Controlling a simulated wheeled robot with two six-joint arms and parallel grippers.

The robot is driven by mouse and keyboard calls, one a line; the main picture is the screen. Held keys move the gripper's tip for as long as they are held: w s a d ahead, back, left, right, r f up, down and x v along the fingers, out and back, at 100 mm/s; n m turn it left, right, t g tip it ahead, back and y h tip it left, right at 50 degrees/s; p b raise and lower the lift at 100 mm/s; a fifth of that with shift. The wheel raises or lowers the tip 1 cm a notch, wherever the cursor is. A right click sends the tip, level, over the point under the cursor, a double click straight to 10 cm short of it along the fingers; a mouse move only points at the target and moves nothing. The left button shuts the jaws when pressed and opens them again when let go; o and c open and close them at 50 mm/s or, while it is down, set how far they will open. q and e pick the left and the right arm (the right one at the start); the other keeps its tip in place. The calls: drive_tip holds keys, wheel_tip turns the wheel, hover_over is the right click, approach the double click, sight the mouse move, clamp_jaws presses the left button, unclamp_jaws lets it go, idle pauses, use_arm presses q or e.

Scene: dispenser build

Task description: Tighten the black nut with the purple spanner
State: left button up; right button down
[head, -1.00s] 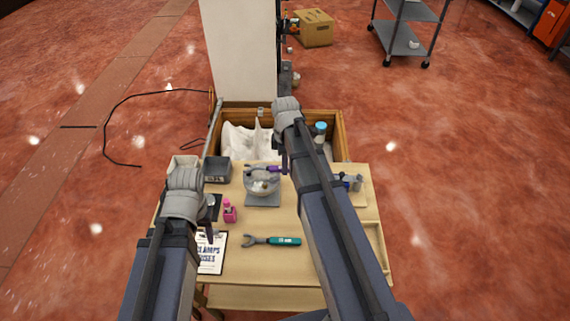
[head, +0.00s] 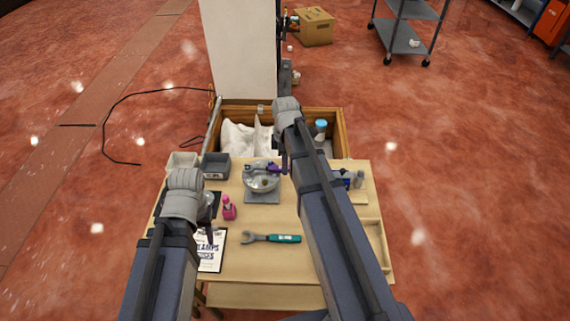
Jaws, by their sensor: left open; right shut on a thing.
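The purple spanner (head: 274,168) is in my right gripper (head: 285,168), which is shut on its handle. The spanner's grey head reaches left over the round metal dispenser part (head: 262,184), which stands on a grey square base (head: 262,198). The black nut is too small to make out; it may be hidden under the spanner head. I cannot tell whether the spanner is seated on it. My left gripper (head: 212,228) is open and empty over the left side of the table, in front of the pink bottle.
A teal-handled spanner (head: 284,239) lies at the table's front. A pink bottle (head: 228,208), a printed sheet (head: 210,258) and a dark grey bin (head: 216,165) are on the left. A blue vise-like tool (head: 345,178) is on the right. A wooden crate (head: 341,135) stands behind.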

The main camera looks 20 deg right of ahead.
drive_tip(key=shift+f, duration=0.25)
drive_tip(key=shift+s, duration=0.1)
idle(0.3)
drive_tip(key=shift+s+a+m, duration=0.3)
drive_tip(key=shift+s+m, duration=0.2)
drive_tip(key=shift+m, duration=0.05)
drive_tip(key=shift+s+a+m, duration=0.25)
drive_tip(key=shift+s+m, duration=0.25)
drive_tip(key=shift+m, duration=0.05)
drive_tip(key=shift+s+a+m, duration=0.8)
drive_tip(key=shift+s+m, duration=0.15)
drive_tip(key=shift+m, duration=0.25)
drive_tip(key=shift+w+d+n, duration=0.4)
drive_tip(key=shift+w+n, duration=0.05)
drive_tip(key=shift+n, duration=0.05)
